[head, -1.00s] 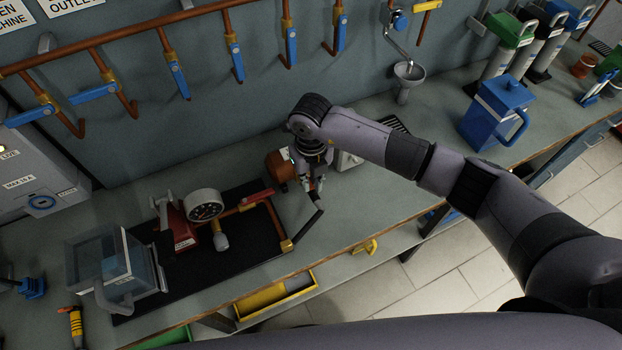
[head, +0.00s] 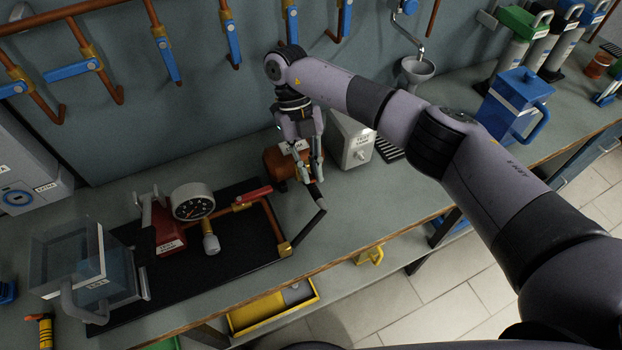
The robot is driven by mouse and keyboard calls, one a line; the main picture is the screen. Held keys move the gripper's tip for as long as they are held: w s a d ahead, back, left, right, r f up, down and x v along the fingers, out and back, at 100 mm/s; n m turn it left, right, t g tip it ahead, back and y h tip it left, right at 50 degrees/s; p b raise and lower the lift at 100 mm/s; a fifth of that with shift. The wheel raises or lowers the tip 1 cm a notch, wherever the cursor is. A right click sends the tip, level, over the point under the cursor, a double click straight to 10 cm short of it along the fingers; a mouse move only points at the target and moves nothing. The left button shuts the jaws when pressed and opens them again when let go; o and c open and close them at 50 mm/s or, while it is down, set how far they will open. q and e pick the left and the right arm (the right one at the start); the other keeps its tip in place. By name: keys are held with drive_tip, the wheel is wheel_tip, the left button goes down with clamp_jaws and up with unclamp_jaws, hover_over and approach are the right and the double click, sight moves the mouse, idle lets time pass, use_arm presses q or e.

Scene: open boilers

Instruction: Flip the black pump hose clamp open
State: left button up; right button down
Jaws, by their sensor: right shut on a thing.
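The orange-brown pump (head: 280,163) stands on the bench. A black hose (head: 309,227) runs from beside it, bends, and ends at the brass fitting of the copper pipe. My right gripper (head: 316,176) points down just right of the pump, shut at the upper end of the hose where the black pump hose clamp (head: 315,190) is. The fingers hide most of the clamp, so I cannot tell how far it is open. My left gripper is not in view.
Left of the pump, a black mat (head: 238,245) holds a red test pump with a gauge (head: 193,201) and a clear tank (head: 85,265). A grey-white box (head: 350,140) stands close on the right. A blue jug (head: 513,103) is farther right.

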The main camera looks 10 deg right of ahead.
drive_tip(key=shift+w+r+g+b, duration=0.1)
drive_tip(key=shift+w+g+b, duration=0.1)
drive_tip(key=shift+g+b, duration=0.15)
drive_tip(key=shift+a+g+h, duration=0.1)
drive_tip(key=shift+g+h, duration=0.2)
drive_tip(key=shift+g, duration=0.15)
drive_tip(key=c, duration=1.6)
unclamp_jaws()
drive_tip(key=shift+c, duration=0.2)
drive_tip(key=shift+w+r, duration=0.1)
wheel_tip(320, 180, up, 10)
